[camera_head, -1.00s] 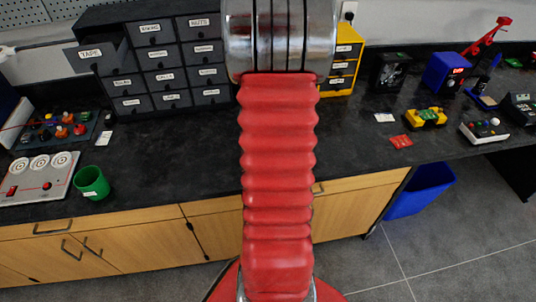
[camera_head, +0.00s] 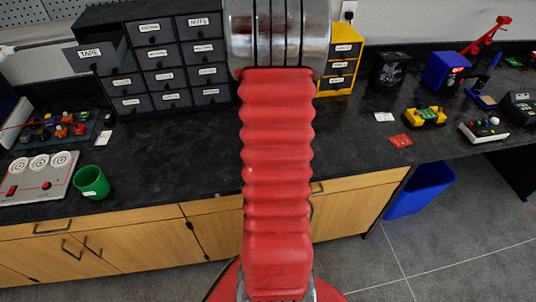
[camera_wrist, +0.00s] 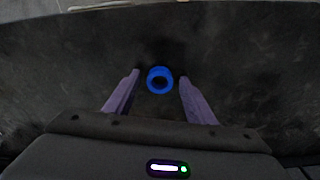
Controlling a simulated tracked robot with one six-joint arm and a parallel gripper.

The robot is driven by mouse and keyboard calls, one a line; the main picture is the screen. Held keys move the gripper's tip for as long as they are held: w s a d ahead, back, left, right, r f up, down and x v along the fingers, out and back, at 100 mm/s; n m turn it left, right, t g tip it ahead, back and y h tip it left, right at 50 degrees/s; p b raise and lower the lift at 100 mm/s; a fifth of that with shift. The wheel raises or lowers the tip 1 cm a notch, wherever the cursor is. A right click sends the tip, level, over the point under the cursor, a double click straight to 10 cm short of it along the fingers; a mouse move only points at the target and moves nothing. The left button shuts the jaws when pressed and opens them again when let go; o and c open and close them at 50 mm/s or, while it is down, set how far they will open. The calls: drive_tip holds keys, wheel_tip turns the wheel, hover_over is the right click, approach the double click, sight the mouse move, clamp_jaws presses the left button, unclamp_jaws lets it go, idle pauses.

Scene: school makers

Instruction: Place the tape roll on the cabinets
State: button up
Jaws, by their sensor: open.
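A blue ring (camera_wrist: 160,80), which looks like the tape roll, lies on a dark surface in the wrist view. My gripper (camera_wrist: 159,79) is open, with its two purple fingers on either side of the ring and dark gaps between. I cannot tell how far the ring is below the fingertips. The cabinets (camera_head: 160,54) are a dark grey block of labelled drawers at the back left of the bench in the head view. My gripper and the ring do not show in the head view, where my red arm fills the middle.
The drawer labelled TAPE (camera_head: 90,56) sticks out. A green cup (camera_head: 91,182) and a grey panel (camera_head: 42,176) stand at the front left. A yellow drawer unit (camera_head: 340,60) is behind my arm. The black countertop (camera_head: 165,150) is clear before the cabinets.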

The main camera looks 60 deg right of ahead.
drive_tip(key=shift+r, duration=0.1)
wheel_tip(320, 180, up, 12)
drive_tip(key=a, duration=0.1)
drive_tip(key=shift+s, duration=0.35)
drive_tip(key=shift+a, duration=0.1)
idle(0.8)
drive_tip(key=w+a+r+n+t, duration=0.1)
drive_tip(key=w+a+r+n, duration=0.3)
drive_tip(key=a, duration=0.5)
drive_tip(key=w+a+r+n+t, duration=0.1)
drive_tip(key=w+a+r, duration=0.35)
drive_tip(key=a, duration=0.55)
drive_tip(key=s+a+r+n+t, duration=0.1)
drive_tip(key=s+a+r+n, duration=0.1)
drive_tip(key=a, duration=0.8)
drive_tip(key=s+a+r+n+t+y, duration=0.1)
drive_tip(key=s+a+r+n, duration=0.2)
drive_tip(key=a, duration=0.7)
drive_tip(key=shift+s+a+n+t, duration=0.2)
drive_tip(key=shift+a+n+t, duration=0.2)
drive_tip(key=shift+n, duration=0.6)
